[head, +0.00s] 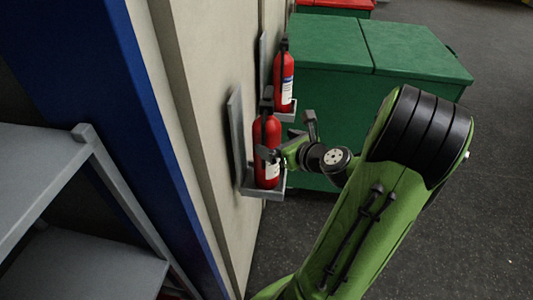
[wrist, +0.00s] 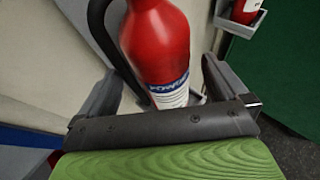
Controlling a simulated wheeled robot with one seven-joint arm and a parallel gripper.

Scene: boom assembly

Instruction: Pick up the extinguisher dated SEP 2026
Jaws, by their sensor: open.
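Two red extinguishers sit in wall brackets in the head view. The nearer extinguisher (head: 265,132) stands upright in its grey bracket (head: 247,188). The farther extinguisher (head: 284,77) stands upright in a second bracket beyond it. My gripper (head: 287,135) is open at the nearer one. In the wrist view the nearer extinguisher (wrist: 158,43) rises between the two spread fingers of my gripper (wrist: 160,82), with black hose at its left and a white and blue label (wrist: 169,92) low on it. I cannot read a date on either extinguisher. The bottom of the farther one shows at the upper right (wrist: 246,10).
The pale wall (head: 208,90) runs close behind the brackets. Green bins (head: 415,50) stand beyond, on the right, with a red bin (head: 338,4) behind. A grey shelf (head: 50,170) is at the left. Dark floor is open at the right.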

